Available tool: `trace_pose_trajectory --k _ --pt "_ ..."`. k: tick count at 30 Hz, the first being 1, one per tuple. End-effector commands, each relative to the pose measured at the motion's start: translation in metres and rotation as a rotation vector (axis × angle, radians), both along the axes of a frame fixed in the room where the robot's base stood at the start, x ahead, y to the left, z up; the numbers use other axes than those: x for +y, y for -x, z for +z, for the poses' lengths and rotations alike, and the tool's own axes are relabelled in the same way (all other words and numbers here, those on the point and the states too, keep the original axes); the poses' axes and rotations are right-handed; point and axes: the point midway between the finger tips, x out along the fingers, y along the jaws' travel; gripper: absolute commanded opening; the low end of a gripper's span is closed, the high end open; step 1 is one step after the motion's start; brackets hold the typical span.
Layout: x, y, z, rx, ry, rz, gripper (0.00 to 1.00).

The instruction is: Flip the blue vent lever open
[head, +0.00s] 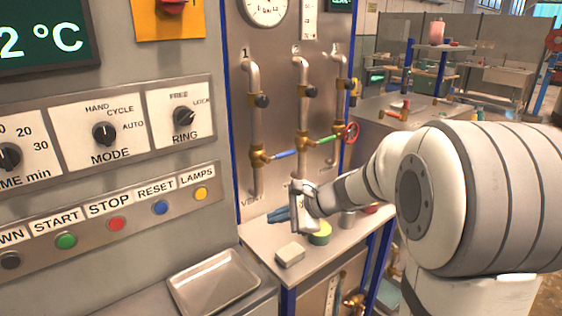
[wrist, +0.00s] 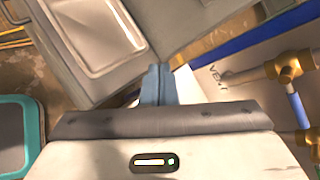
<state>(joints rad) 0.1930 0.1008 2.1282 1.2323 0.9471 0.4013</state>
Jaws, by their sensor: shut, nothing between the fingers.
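The blue vent lever (head: 284,154) sticks out to the right from a brass valve (head: 258,156) on the left pipe of the panel, lying nearly level. It also shows at the right edge of the wrist view (wrist: 298,110), beside its brass valve (wrist: 288,68) and the VENT lettering. My gripper (head: 277,215) is below the lever in the head view, above the small shelf, with its blue fingers pointing left. In the wrist view my gripper (wrist: 158,82) has its fingers together and empty. It is apart from the lever.
A green lever (head: 325,139) and a red handwheel (head: 351,132) sit right of the blue lever. Below my gripper, the shelf (head: 263,234) bears a pale block (head: 290,254) and a green-yellow round item (head: 320,235). A metal tray (head: 213,281) lies at the front left.

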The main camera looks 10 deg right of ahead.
Motion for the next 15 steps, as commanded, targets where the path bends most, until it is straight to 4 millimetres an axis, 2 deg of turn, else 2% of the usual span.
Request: trace_pose_trajectory --k 1,3,9,12,15 --pt "-0.007 -0.021 -0.001 0.026 -0.079 -0.076 0.0" --pt "-0.018 -0.049 0.0 0.053 -0.193 -0.182 0.0" --pt "-0.062 -0.122 -0.003 0.12 -0.507 -0.467 0.0" --pt "-0.086 -0.148 -0.007 0.141 -0.637 -0.578 0.0" --pt "-0.105 -0.166 -0.011 0.154 -0.732 -0.657 0.0"
